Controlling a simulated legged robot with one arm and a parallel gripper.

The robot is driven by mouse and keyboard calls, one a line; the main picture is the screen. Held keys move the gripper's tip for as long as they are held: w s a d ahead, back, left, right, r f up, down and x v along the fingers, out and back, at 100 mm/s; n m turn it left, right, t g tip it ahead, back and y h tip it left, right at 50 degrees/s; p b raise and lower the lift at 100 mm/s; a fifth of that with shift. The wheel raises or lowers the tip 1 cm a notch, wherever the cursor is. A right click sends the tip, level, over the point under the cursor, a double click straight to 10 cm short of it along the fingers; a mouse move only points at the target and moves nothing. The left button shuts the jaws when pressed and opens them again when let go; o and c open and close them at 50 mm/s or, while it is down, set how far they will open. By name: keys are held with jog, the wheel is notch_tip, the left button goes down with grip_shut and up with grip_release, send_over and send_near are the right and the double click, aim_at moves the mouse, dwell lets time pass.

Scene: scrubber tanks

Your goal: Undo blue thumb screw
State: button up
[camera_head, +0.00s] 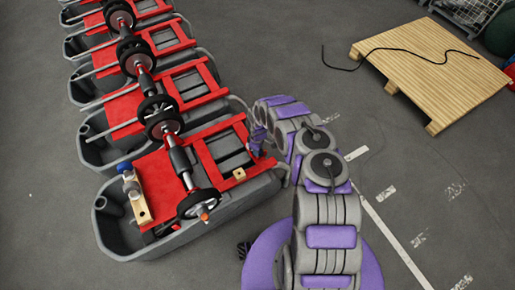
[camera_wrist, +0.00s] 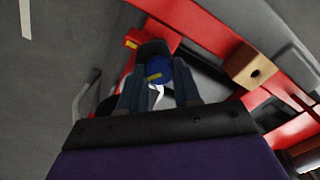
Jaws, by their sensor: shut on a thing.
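A blue thumb screw (camera_wrist: 158,71) with a yellow mark shows between the two dark fingers of my gripper (camera_wrist: 158,92) in the wrist view. The fingers are shut on it, one on each side, beside a red frame (camera_wrist: 205,40). In the head view my gripper (camera_head: 258,150) is at the right side of the nearest scrubber tank (camera_head: 262,187), and the screw is hidden there by the arm. Another blue knob (camera_head: 124,167) stands at the left of that tank, away from my gripper.
A small wooden block (camera_wrist: 247,66) sits on the red frame close to my gripper. A shaft with black wheels (camera_head: 180,158) runs over the row of tanks. A wooden pallet (camera_head: 430,65) with a black cable lies at the back right. The floor between is clear.

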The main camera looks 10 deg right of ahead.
dwell(0.3)
jog(key=o, duration=1.1)
jog(key=shift+c, duration=0.2)
notch_tip(320, 180, up, 17)
jog(key=p, duration=0.4)
jog(key=shift+w+r, duration=0.1)
